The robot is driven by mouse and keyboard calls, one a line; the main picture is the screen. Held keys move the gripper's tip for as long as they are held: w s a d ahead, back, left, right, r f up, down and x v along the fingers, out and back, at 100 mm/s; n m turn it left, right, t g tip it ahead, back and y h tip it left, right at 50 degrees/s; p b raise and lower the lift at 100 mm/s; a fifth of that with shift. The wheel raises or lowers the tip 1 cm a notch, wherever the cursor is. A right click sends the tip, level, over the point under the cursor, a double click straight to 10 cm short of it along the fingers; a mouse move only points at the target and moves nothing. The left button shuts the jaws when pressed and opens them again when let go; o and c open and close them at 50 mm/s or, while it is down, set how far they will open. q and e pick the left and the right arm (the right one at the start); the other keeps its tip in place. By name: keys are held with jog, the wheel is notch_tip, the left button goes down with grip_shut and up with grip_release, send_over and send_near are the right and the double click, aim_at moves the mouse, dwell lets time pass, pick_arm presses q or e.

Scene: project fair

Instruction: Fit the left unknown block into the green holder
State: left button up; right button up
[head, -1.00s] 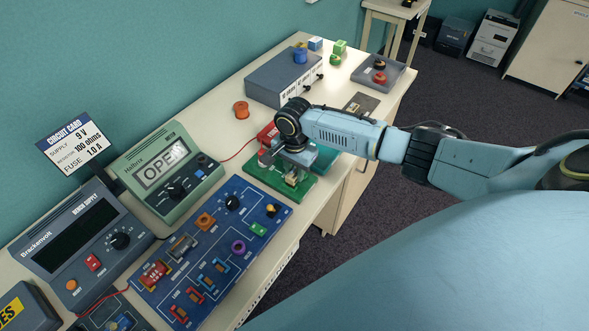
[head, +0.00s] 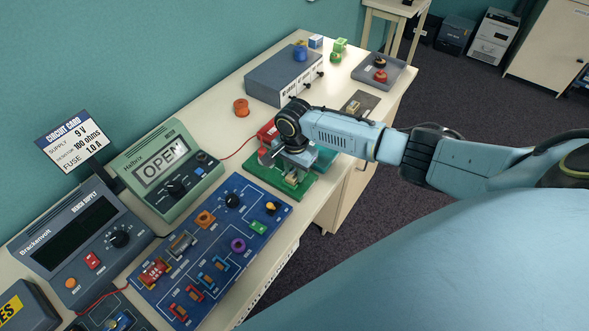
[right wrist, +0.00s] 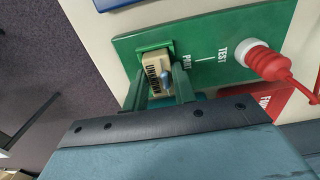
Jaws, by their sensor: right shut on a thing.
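The unknown block (right wrist: 154,66), beige with dark lettering and a grey-blue knob, is between the fingers of my right gripper (right wrist: 160,88), which is shut on it. The block is at the green holder (right wrist: 150,47) on the green board marked TEST PART; its far end meets the raised green part. I cannot tell how deep it sits. In the head view, my right gripper (head: 294,160) is over the green board (head: 262,178), and the block (head: 292,178) shows small below it. My left gripper is not in view.
A red plug (right wrist: 265,62) with a cable stands on the board beside the holder. A blue circuit board (head: 215,225), a green meter reading OPEN (head: 160,165) and a bench supply (head: 80,235) are left. A grey box (head: 284,78) and a dark mat (head: 362,102) are behind.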

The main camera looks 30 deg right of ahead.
jog(key=shift+f, duration=0.1)
jog(key=o, duration=1.5)
jog(key=shift+o, duration=0.2)
notch_tip(320, 180, up, 3)
jog(key=p, duration=0.3)
jog(key=shift+r+p, duration=1.2)
jog(key=shift+r, duration=1.3)
